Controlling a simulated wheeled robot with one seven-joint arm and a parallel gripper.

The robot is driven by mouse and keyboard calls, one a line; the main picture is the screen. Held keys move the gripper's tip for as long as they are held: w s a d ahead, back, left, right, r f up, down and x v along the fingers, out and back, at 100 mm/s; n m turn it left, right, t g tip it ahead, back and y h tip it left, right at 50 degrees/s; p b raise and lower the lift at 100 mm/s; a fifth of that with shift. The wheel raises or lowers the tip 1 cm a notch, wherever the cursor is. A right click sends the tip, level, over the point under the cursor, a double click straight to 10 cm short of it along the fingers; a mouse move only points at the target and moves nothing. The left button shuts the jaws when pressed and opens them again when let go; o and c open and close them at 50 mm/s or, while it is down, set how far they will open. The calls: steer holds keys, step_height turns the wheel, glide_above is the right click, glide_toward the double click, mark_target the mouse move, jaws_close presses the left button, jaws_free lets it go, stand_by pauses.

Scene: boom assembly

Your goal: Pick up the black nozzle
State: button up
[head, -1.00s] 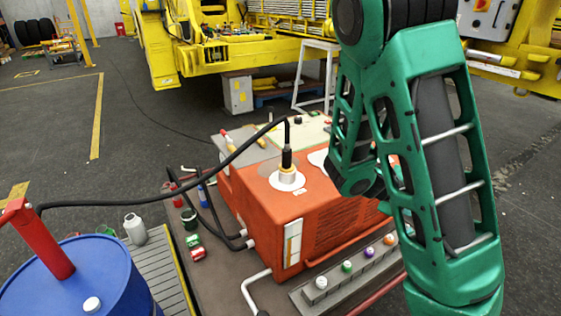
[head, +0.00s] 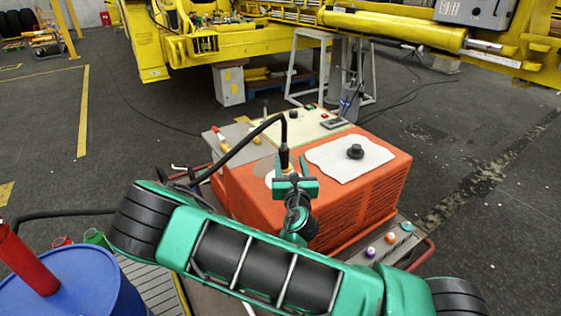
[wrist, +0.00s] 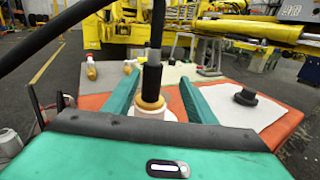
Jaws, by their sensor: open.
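The black nozzle (head: 284,155) stands upright on top of the orange machine (head: 345,210), with a black hose looping from its top to the left. In the wrist view the nozzle (wrist: 152,79) has a tan ring at its base and sits in a white collar (wrist: 152,111). My gripper (head: 296,186) is at the machine's top, in front of the nozzle in the head view. In the wrist view my gripper (wrist: 160,80) is open, with one green finger on each side of the nozzle. Gaps show on both sides; the right one looks wider.
A black knob (head: 355,151) sits on a white sheet (head: 330,160) to the right of the nozzle. The hose (head: 235,160) runs left towards a blue drum (head: 75,285) with a red handle. Yellow machinery (head: 210,45) stands behind.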

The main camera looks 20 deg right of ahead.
mark_target(282, 145)
steer(key=shift+w+a+f, duration=0.1)
steer(key=shift+w+a, duration=0.2)
steer(key=shift+a, duration=0.1)
steer(key=shift+n+y, duration=0.3)
steer(key=shift+w+d, duration=0.2)
steer(key=shift+w, duration=1.5)
steer(key=shift+w+d, duration=0.2)
steer(key=shift+w, duration=1.5)
steer(key=shift+w+d, duration=0.2)
steer(key=shift+w, duration=1.5)
jaws_close()
